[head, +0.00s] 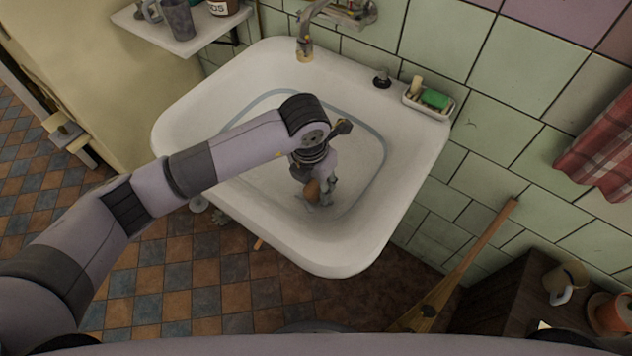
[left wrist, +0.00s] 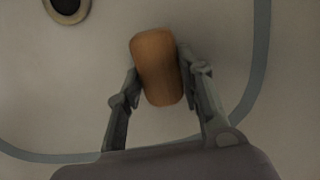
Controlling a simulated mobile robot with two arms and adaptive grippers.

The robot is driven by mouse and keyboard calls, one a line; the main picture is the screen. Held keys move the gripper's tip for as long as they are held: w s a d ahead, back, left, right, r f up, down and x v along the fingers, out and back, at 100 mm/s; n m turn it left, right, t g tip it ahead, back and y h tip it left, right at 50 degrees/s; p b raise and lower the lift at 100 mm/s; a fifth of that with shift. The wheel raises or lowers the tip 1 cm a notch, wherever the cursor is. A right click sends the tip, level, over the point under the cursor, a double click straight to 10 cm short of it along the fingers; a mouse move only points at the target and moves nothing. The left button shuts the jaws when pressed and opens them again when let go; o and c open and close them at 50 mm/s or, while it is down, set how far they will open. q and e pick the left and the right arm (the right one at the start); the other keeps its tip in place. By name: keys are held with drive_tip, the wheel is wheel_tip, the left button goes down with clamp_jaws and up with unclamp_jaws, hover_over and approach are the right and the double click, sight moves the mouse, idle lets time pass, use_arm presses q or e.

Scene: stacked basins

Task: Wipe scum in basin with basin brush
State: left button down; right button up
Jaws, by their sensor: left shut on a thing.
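The white basin (head: 180,120) is fixed to the tiled wall in the head view. A grey-blue band of scum (head: 377,172) runs around its inner wall; the band also shows in the left wrist view (left wrist: 255,75). My left gripper (head: 320,197) is down inside the basin, shut on the basin brush (head: 312,190). In the left wrist view the brush (left wrist: 158,66) shows as a rounded orange-brown block between both fingers. Its bristles are hidden, so I cannot tell whether they touch the basin. My right gripper is not in view.
A faucet (head: 305,50) overhangs the basin's back edge. A soap dish (head: 430,101) with a green item sits at the back right rim. The drain (left wrist: 66,8) shows at the wrist view's top left. A wooden handle (head: 470,255) leans at the right.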

use_arm(q)
wheel_tip(320, 180, up, 3)
drive_tip(key=shift+f+p, duration=0.1)
drive_tip(key=shift+p, duration=0.7)
drive_tip(key=shift+r, duration=0.4)
drive_tip(key=shift+r+p, duration=1.1)
drive_tip(key=shift+r, duration=0.45)
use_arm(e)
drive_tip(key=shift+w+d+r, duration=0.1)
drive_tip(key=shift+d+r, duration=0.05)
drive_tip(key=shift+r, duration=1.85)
